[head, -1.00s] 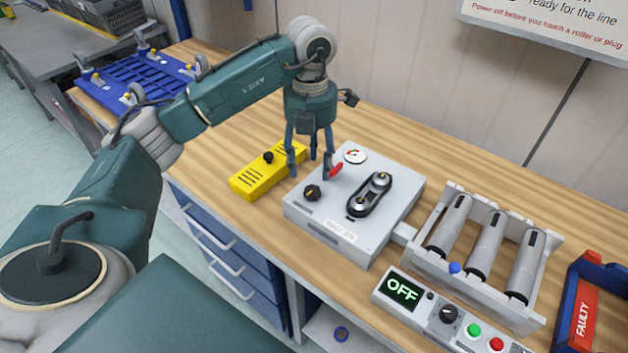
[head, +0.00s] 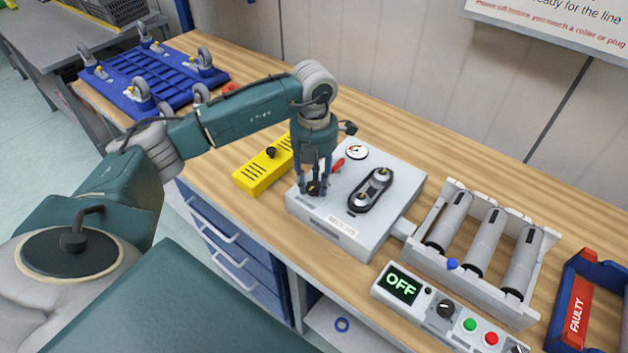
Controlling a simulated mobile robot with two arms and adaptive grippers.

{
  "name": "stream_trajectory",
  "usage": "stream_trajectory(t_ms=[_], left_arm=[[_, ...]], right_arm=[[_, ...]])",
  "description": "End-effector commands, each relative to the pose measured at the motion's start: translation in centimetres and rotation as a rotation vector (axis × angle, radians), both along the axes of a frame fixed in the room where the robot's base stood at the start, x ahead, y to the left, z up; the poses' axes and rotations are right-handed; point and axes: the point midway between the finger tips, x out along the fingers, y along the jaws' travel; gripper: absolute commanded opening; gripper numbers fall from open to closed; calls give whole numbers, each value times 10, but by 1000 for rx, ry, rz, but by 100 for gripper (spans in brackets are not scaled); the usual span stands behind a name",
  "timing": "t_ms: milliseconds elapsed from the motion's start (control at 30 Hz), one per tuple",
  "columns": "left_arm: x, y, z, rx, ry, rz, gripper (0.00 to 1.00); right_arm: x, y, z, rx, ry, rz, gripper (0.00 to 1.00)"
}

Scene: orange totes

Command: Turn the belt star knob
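The dark star knob (head: 316,188) sits on the left front of a grey belt box (head: 335,222). A black belt loop (head: 370,191) runs around two pulleys on the box top. A red lever (head: 338,165) and a round gauge (head: 357,152) are behind the knob. My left gripper (head: 314,187) points down over the knob, with its fingers drawn in close around it. They partly hide the knob, and it looks shut on it. My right gripper is not in view.
A yellow block (head: 262,172) with a black knob lies left of the box. A roller frame (head: 480,243) and a control panel (head: 440,308) reading OFF stand to the right. A blue "FAULTY" tote (head: 600,269) is at far right.

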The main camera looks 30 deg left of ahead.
Motion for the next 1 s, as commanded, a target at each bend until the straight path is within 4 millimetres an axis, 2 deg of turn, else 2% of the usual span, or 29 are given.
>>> stream_trajectory(t_ms=[467, 667, 1000], left_arm=[[0, 0, -1, -1, 0, -68, 7], [1, 0, -2, 0, -1, -200, 7], [2, 0, -2, 2, -3, -518, 7]], right_arm=[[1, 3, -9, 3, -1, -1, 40], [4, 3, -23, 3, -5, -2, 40], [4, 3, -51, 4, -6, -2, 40]])
